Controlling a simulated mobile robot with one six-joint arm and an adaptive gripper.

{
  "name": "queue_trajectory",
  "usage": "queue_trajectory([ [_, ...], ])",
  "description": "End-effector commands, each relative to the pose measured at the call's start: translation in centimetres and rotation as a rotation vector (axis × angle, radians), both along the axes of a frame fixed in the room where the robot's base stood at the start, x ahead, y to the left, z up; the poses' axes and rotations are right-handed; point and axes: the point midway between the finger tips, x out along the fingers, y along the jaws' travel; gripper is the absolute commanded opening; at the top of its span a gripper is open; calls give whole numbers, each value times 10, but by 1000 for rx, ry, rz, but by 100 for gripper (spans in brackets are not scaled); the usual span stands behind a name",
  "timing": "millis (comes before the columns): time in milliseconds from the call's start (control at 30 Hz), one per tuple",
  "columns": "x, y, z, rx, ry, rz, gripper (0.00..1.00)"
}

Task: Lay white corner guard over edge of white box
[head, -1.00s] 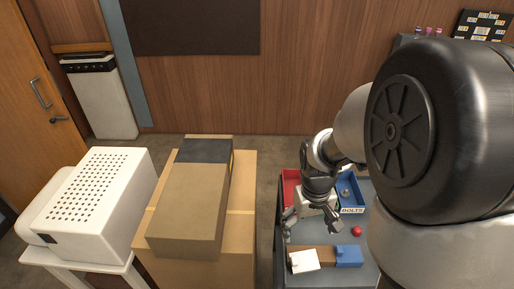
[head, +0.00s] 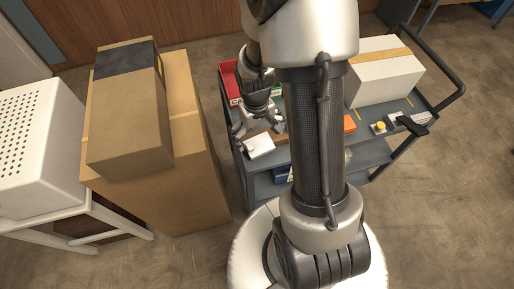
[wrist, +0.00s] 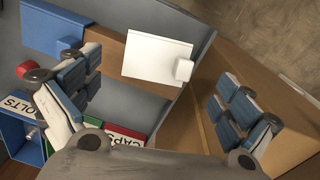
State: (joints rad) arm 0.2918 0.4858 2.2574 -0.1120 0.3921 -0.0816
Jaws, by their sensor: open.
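The white corner guard (head: 259,146) lies on a brown bar on the grey cart, near the cart's left edge. In the wrist view the guard (wrist: 152,58) is a flat white panel with a small white knob at one side. My gripper (head: 258,130) is open and empty, just behind and above the guard. In the wrist view its padded fingers (wrist: 155,105) are spread wide, with the guard ahead between them. The white box (head: 388,80), with a tan tape strip along its top, sits on the cart's right part. My arm hides the middle of the cart.
A blue guard (wrist: 50,28) sits on the bar's other end. A red bin (head: 229,82) and a blue bin (wrist: 18,135) are on the cart. Tall stacked cartons (head: 180,120) stand close to its left. A black handle (head: 450,95) edges the cart's right end.

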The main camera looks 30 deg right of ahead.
Motion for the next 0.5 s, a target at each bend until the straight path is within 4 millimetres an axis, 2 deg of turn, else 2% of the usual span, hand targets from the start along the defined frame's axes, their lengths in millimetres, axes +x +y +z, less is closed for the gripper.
queue_trajectory([
  [300,-1,-5,-45,0,3,1,98],
  [500,-1,-6,-50,0,1,0,98],
])
